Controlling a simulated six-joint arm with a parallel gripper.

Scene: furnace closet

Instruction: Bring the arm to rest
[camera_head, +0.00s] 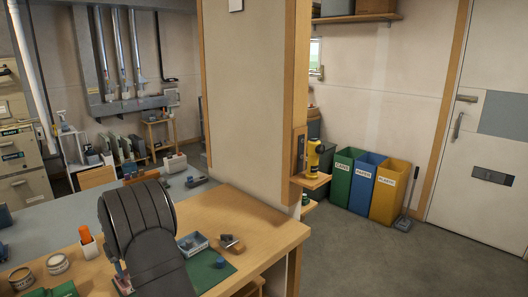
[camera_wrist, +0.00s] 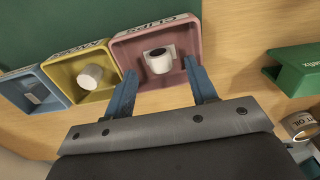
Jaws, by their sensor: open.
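My arm (camera_head: 140,225) shows as a dark, bent form over the wooden workbench (camera_head: 265,232) in the head view, and it hides part of the bench. My gripper (camera_wrist: 160,92) shows in the wrist view with its two blue fingers apart and nothing between them. The fingertips are at the near side of a pink tray (camera_wrist: 123,51), one near each side of it. The tray holds a white piece with a dark round top (camera_wrist: 160,61). I cannot tell whether the fingers touch the tray.
A yellow tray (camera_wrist: 64,73) with a white cylinder and a blue tray (camera_wrist: 8,83) stand left of the pink one. A green box (camera_wrist: 297,70) and an open tin (camera_wrist: 300,123) are at the right. In the head view, a blue tray (camera_head: 193,244) and an orange-topped bottle (camera_head: 88,242) stand near my arm.

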